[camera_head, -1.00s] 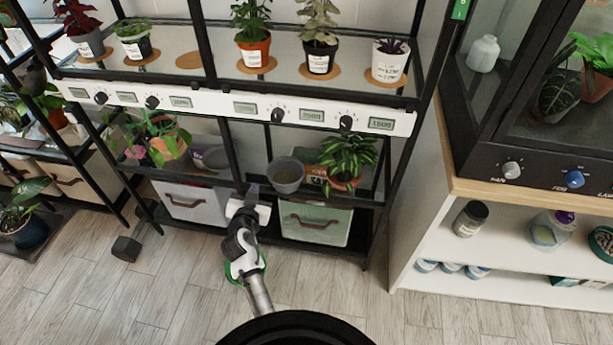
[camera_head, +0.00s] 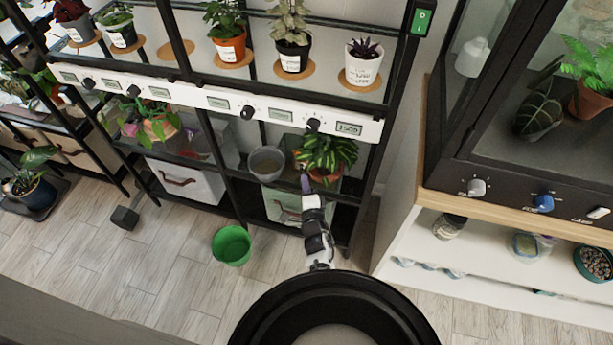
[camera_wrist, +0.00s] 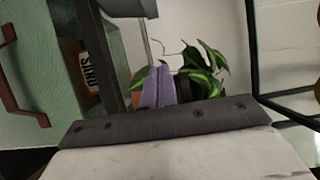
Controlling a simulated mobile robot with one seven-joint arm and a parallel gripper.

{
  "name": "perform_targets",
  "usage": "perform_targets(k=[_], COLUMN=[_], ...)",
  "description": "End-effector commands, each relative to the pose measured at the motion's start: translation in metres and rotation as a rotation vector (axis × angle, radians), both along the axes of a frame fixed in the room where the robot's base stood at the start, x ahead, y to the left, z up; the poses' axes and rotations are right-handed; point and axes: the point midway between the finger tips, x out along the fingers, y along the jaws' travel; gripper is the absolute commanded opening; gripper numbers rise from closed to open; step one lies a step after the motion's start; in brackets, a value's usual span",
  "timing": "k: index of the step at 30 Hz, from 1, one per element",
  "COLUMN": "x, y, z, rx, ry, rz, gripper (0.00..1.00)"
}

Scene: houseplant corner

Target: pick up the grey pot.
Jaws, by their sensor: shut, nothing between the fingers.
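The grey pot (camera_head: 266,163) stands upright on the lower shelf of the black rack, left of a leafy plant. It looks empty. My gripper (camera_head: 305,182) is to the right of and lower than the grey pot, in front of the leafy plant's pot, and apart from the grey pot. Its purple fingers (camera_wrist: 158,88) are shut with nothing between them in the wrist view. The grey pot cannot be made out in the wrist view.
The leafy plant (camera_head: 326,152) stands close right of the grey pot; its striped leaves (camera_wrist: 205,68) are behind my fingers. A green bin (camera_head: 284,206) is below the shelf. A green bucket (camera_head: 231,245) stands on the floor. A white cabinet (camera_head: 400,235) borders the right.

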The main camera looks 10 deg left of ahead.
Motion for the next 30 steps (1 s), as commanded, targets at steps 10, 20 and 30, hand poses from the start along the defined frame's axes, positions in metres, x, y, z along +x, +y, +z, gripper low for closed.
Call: perform_targets(k=[10, 20, 30], x=[0.057, 0.061, 0.051], y=[0.026, 0.053, 0.063], z=[0.002, -0.002, 0.0], rx=[0.002, -0.003, -0.004], ry=[-0.001, -0.001, -0.001], rz=[-0.001, 0.003, -0.001], gripper=[0.0, 0.0, 0.0])
